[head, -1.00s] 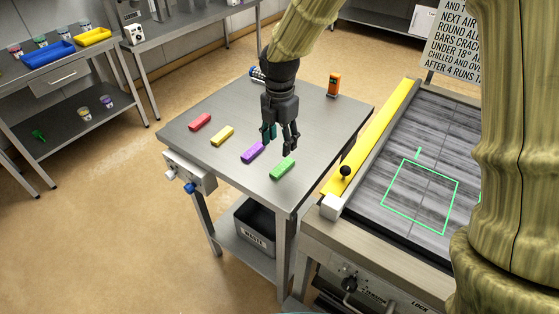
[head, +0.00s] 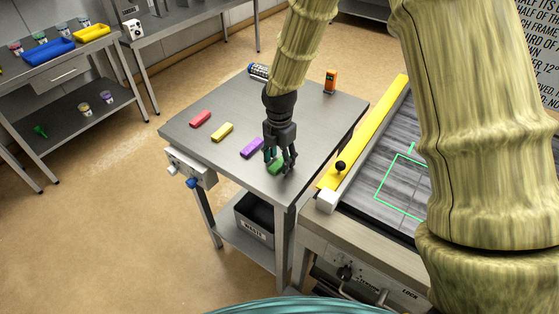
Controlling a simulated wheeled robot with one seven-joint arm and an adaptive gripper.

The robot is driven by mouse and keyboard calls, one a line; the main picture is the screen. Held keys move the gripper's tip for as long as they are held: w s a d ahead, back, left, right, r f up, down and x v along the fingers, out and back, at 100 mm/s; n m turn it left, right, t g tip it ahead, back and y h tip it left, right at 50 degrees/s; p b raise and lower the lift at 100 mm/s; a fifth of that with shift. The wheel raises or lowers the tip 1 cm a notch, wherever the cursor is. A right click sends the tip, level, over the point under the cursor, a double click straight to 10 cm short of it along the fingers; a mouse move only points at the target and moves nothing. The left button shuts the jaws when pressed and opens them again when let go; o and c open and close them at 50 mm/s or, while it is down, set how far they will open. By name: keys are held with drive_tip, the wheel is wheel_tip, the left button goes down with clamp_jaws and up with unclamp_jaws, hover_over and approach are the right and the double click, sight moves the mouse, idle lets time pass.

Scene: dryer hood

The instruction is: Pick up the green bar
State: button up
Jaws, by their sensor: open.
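The green bar (head: 275,168) lies on the steel table (head: 205,157) near its front corner, at the right end of a row of bars. My gripper (head: 279,169) points down over the green bar, with its dark fingers apart and covering part of it. The fingertips look to be at about the bar's height, on either side of it in the picture. I cannot tell whether they touch it.
A purple bar (head: 251,147) lies close to the left of my gripper. A yellow bar (head: 222,132) and a red bar (head: 200,119) lie further left. An orange device (head: 330,80) stands at the back. A yellow rail (head: 366,130) edges the dryer at right.

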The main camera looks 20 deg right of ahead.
drive_tip(key=shift+s+f, duration=0.1)
drive_tip(key=shift+f, duration=0.1)
drive_tip(key=c, duration=1.1)
drive_tip(key=shift+r, duration=0.1)
